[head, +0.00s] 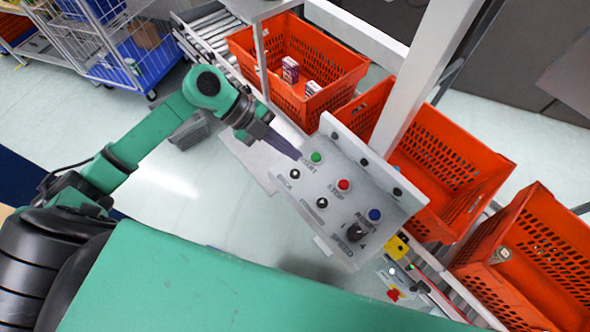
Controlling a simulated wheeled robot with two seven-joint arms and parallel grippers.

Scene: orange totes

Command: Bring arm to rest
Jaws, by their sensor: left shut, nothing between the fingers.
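My left arm comes in from the left. Its gripper (296,153) is shut and empty, with its tip at the upper left part of a grey control panel (270,168), close to the green button (316,157). I cannot tell whether the tip touches the panel. The panel also carries a red button (344,184), a blue button (375,214), black buttons and a black speed knob (356,230). My right gripper is not in view.
Orange totes stand behind the panel: one (340,58) holding small boxes (290,70), a middle one (470,150) and one at right (530,260). A grey post (425,70) rises between them. Wire carts (110,45) stand at back left.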

